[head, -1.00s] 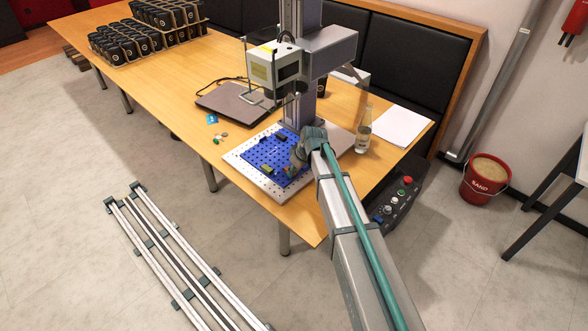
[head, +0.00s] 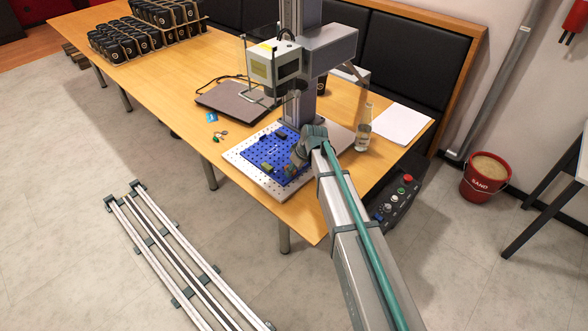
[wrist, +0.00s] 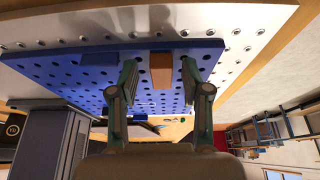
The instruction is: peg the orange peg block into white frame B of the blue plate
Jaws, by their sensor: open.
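The blue plate (head: 262,152) is a perforated board lying on a white perforated base on the table; it also fills the upper part of the wrist view (wrist: 60,75). The orange peg block (wrist: 161,72) is at the plate in the wrist view, between my two fingers. My gripper (wrist: 160,82) is open, one finger on each side of the block, with a visible gap on both sides. In the head view my gripper (head: 294,160) is over the plate's right part and largely hides the block. I cannot make out white frame B or its letter.
A glass bottle (head: 363,130) stands to the right, and a closed laptop (head: 235,102) lies to the left.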

